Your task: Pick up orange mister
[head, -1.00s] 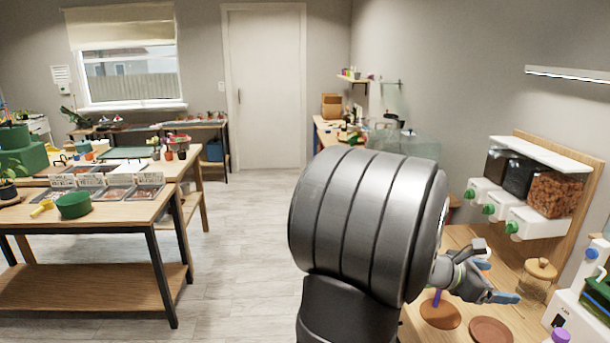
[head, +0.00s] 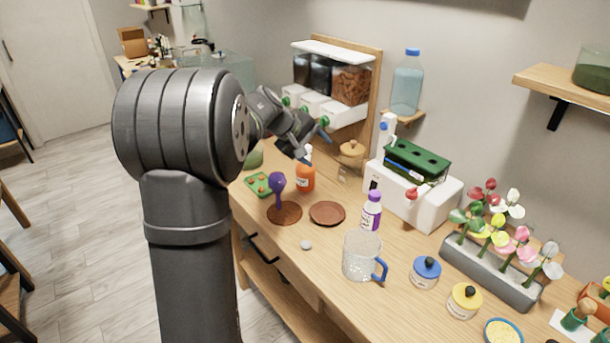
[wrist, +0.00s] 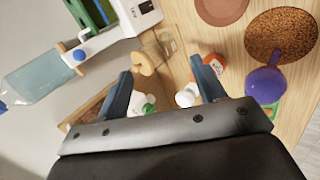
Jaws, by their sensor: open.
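The orange mister (head: 305,180) stands upright on the wooden bench, an orange bottle with a white top and a pale label. My gripper (head: 313,147) is open and empty, just above and behind the mister's top in the head view. In the wrist view the mister (wrist: 214,67) lies beside the right finger, which hides part of it; its white top (wrist: 188,96) shows between the fingers, nearer the right one. My gripper (wrist: 162,78) touches nothing that I can make out.
A purple round-headed item (head: 278,182) on a brown mat (head: 287,217) and a brown saucer (head: 327,214) stand close in front. A glass jar (head: 350,157) is to the right, dispensers (head: 318,106) behind. A clear jug (head: 360,257) and a purple-capped bottle (head: 371,211) stand nearer.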

